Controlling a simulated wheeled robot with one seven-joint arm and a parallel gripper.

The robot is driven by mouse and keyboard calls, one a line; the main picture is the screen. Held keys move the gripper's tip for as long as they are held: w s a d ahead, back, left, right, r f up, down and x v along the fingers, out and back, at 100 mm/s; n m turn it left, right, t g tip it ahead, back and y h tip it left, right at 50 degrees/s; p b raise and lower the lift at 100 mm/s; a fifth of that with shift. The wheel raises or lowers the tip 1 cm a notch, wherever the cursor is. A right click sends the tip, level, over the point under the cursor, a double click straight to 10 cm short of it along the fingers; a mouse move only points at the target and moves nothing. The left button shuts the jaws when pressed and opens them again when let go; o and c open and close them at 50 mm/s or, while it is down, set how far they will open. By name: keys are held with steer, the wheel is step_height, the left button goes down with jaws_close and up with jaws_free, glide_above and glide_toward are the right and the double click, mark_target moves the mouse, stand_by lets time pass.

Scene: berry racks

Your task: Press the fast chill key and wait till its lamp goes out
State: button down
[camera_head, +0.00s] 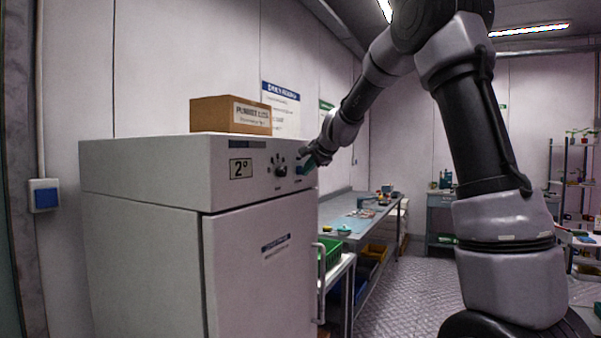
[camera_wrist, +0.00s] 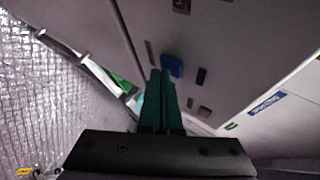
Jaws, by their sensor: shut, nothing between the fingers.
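The white chiller cabinet (camera_head: 150,175) stands at the left with its door closed. Its upper front panel carries a "2°" plate (camera_head: 240,168), a dark knob (camera_head: 281,170) and a small blue key (camera_head: 299,170). My gripper (camera_head: 307,166) is shut and empty, its teal fingertips at the panel's right end. In the wrist view the shut fingers (camera_wrist: 160,78) point at the panel, with the tips beside the blue key (camera_wrist: 172,66). I cannot tell whether they touch it. The key's lettering is unreadable, and I cannot make out a lit lamp.
A cardboard box (camera_head: 230,115) sits on top of the cabinet. A grey workbench (camera_head: 345,222) with small items runs along the wall behind it. A green crate (camera_head: 329,252) stands beside the cabinet door. The patterned floor (camera_head: 400,290) is clear in the middle.

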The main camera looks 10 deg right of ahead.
steer(key=shift+w+a, duration=0.15)
steer(key=shift+a, duration=0.1)
steer(key=shift+d, duration=0.1)
stand_by(0.4)
steer(key=shift+s+d, duration=0.5)
steer(key=shift+d, duration=0.1)
steer(key=shift+s+d, duration=0.75)
steer(key=shift+d, duration=0.3)
steer(key=shift+s+d, duration=0.75)
steer(key=shift+d, duration=0.25)
